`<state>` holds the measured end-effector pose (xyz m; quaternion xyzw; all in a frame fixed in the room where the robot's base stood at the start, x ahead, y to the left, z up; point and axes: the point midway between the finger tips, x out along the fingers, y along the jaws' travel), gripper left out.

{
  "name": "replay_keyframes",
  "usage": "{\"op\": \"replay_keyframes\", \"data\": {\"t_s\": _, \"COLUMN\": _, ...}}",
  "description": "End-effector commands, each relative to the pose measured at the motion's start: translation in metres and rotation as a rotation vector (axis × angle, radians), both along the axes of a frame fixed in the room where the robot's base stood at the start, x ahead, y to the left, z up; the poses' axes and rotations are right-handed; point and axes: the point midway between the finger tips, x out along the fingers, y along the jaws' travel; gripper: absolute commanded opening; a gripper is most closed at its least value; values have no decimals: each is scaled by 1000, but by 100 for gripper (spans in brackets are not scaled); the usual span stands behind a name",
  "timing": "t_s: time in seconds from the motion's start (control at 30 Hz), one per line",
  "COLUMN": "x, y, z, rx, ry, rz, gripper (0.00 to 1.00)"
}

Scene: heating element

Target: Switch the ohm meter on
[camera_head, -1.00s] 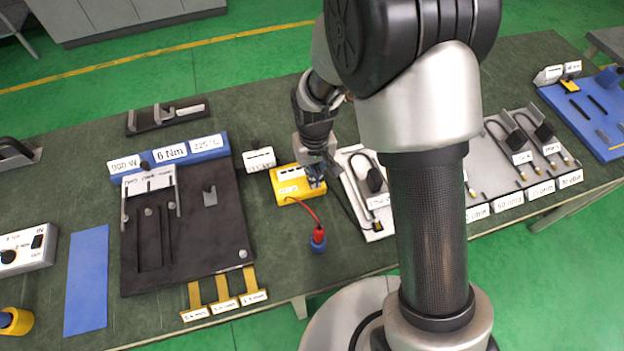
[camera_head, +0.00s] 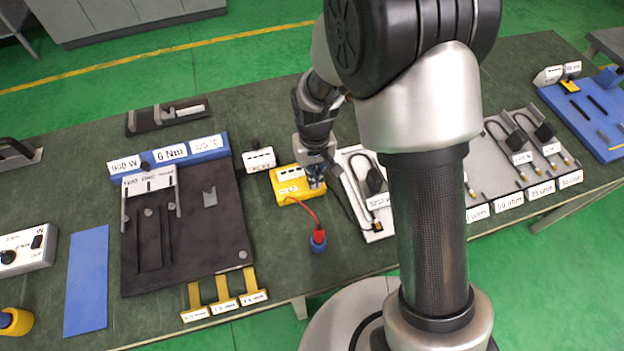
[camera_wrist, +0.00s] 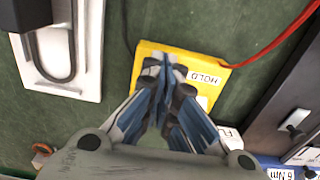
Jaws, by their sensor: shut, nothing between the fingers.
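The ohm meter is the yellow box (camera_head: 291,183) on the green table, with a white label and a red lead running to a red and blue probe (camera_head: 318,240). In the wrist view the yellow box (camera_wrist: 213,62) shows a label reading HOLD. My gripper (camera_head: 316,184) is shut and empty, with its fingertips at the right part of the box. In the wrist view my gripper (camera_wrist: 168,62) covers part of the box's face. Any switch there is hidden behind the fingers, and I cannot tell whether the fingertips touch the box.
A white tray with a black cable part (camera_head: 357,205) lies close on the right. A small white labelled block (camera_head: 259,160) stands behind the box. A dark fixture plate (camera_head: 225,240) lies to the left. The table in front of the box is mostly clear.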

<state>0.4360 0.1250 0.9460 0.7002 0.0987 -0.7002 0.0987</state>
Motion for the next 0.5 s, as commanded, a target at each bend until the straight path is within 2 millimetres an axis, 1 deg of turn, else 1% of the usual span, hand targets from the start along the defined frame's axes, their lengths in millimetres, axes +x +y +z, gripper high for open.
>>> {"op": "replay_keyframes", "data": {"t_s": 0.5, "x": 0, "y": 0, "z": -7, "rx": 0, "ry": 0, "rz": 0, "gripper": 0}}
